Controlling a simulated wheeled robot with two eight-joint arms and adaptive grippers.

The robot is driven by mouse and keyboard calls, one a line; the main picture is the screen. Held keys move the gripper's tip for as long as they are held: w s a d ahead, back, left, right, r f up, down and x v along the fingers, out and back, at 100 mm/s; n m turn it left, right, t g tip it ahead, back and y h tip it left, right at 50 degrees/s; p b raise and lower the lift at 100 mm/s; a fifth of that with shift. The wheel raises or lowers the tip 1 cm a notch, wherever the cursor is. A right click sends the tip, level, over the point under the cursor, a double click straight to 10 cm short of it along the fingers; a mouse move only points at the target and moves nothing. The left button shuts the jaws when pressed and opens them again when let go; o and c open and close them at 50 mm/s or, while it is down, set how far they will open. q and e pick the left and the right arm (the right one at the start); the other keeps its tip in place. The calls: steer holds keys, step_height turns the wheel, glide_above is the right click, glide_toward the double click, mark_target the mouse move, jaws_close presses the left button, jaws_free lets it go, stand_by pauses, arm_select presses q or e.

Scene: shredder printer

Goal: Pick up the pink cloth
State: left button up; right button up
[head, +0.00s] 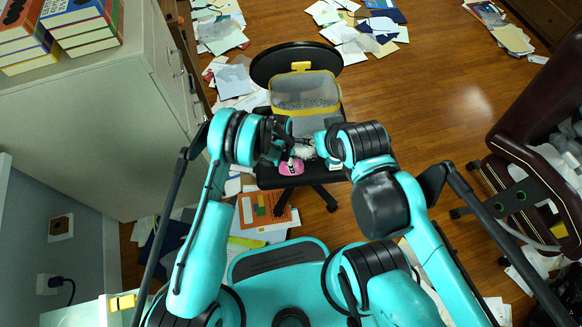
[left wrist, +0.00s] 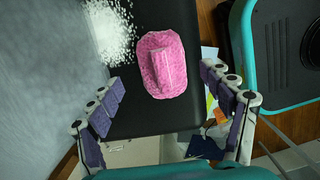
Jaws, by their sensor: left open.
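The pink cloth (head: 291,168) is a crumpled, folded bundle on the seat of a black chair (head: 268,178). In the left wrist view the cloth (left wrist: 168,65) lies flat with a raised fold in its middle. My left gripper (head: 284,147) is above the seat, just behind the cloth in the head view. In the left wrist view its fingers (left wrist: 162,84) are spread wide, with the cloth ahead between them and not touched. My right gripper (head: 314,147) is close by on the right, and its fingers are too small and covered to read.
A grey bin with a yellow rim (head: 303,91) stands on the chair behind my grippers. White shreds (left wrist: 110,32) lie beside the cloth. Loose papers (head: 232,80) cover the floor. A grey cabinet (head: 100,130) stands left, and a dark red chair (head: 530,150) right.

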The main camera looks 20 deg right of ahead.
arm_select(q)
step_height(320, 180, down, 5)
steer(key=shift+s+r+b, duration=0.1)
steer(key=shift+r+b, duration=0.05)
steer(key=shift+b, duration=0.95)
steer(key=shift+r, duration=0.15)
steer(key=c, duration=1.2)
steer(key=shift+c, duration=0.2)
step_height(320, 180, up, 10)
steer(key=p, duration=0.4)
